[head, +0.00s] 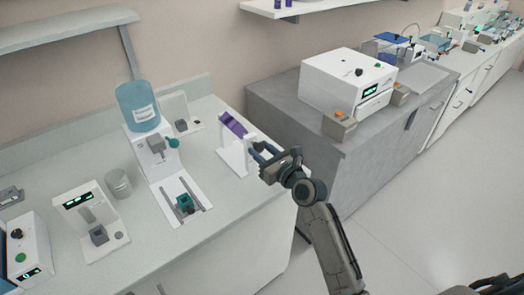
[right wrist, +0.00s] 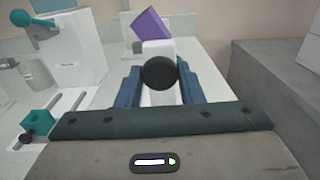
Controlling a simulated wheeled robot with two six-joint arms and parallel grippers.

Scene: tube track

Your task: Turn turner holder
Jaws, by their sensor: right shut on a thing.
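The turner holder is a white stand (head: 232,158) near the right edge of the left counter, with a purple piece (head: 234,124) held tilted between its uprights. In the right wrist view, the purple piece (right wrist: 151,24) leans at an angle above the white upright. A round black knob (right wrist: 158,72) faces the camera on the near side of that upright. My right gripper (head: 261,153) reaches in from the right, with its blue fingers on either side of the knob, shut on it. The exact contact is hidden.
Left of the holder stand a dispenser with a blue jug (head: 138,106), a green clamp block (head: 185,203), a grey cup (head: 118,183) and a white device (head: 90,218). A grey cabinet (head: 283,109) bearing a white machine (head: 345,80) stands right. Counter in front of the holder is clear.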

